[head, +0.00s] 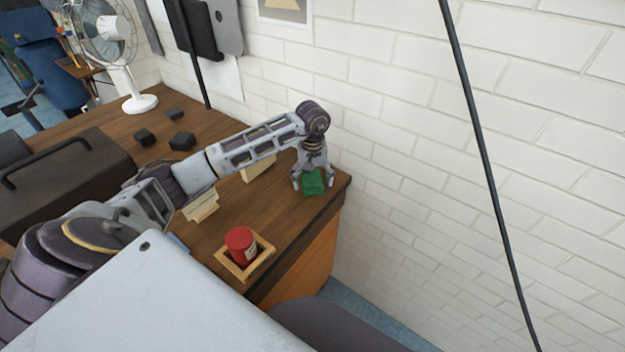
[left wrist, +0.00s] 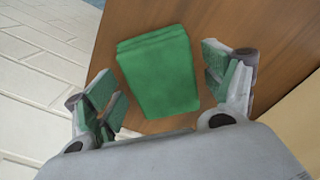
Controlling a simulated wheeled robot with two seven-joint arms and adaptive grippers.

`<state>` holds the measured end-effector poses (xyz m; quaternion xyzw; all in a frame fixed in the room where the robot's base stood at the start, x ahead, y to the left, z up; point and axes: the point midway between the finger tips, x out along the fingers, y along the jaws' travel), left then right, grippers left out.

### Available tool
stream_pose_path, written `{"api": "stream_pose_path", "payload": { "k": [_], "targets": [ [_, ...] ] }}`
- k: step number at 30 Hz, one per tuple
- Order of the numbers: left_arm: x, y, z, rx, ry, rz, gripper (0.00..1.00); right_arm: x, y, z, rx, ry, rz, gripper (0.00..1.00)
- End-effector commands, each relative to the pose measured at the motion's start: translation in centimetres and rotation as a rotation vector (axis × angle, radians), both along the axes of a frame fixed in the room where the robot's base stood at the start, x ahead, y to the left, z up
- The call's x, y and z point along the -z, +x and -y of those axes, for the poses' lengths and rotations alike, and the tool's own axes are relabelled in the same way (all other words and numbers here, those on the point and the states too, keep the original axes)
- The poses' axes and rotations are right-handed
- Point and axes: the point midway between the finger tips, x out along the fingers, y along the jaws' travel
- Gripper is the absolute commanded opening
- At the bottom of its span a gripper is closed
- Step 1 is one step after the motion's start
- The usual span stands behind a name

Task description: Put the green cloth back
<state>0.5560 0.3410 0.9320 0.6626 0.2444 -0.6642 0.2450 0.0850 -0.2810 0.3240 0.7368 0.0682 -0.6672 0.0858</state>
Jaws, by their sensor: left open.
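The green cloth (head: 314,183) lies folded on the wooden table (head: 222,226), near its far right corner by the wall. It also shows in the left wrist view (left wrist: 160,75) as a folded stack of layers. My left gripper (head: 313,182) points down over the cloth. In the left wrist view its fingers (left wrist: 165,88) are spread, one on each side of the cloth, with gaps between them and it. Nothing is held. My right gripper is not in view.
A red can (head: 240,245) stands in a small wooden frame (head: 262,259) near the table's front edge. More wooden pieces (head: 201,205) lie under my left arm. Black blocks (head: 182,141), a dark case (head: 62,180) and a white fan (head: 140,103) are further left. A brick wall (head: 450,150) bounds the right.

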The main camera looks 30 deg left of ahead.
Motion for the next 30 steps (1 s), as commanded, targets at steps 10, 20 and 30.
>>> {"api": "stream_pose_path", "payload": {
  "k": [10, 20, 30],
  "targets": [
    [-2.1, 0.1, 0.0, 0.001, 0.001, 0.002, 0.83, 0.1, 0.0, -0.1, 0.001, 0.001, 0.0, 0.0],
    [-5.8, 0.1, 0.0, 0.0, 0.0, 0.004, 0.83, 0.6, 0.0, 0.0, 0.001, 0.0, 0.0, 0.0],
    [-9.5, 0.1, 0.0, 0.0, 0.0, 0.003, 0.83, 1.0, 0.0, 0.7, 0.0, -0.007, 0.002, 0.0]
  ]
}}
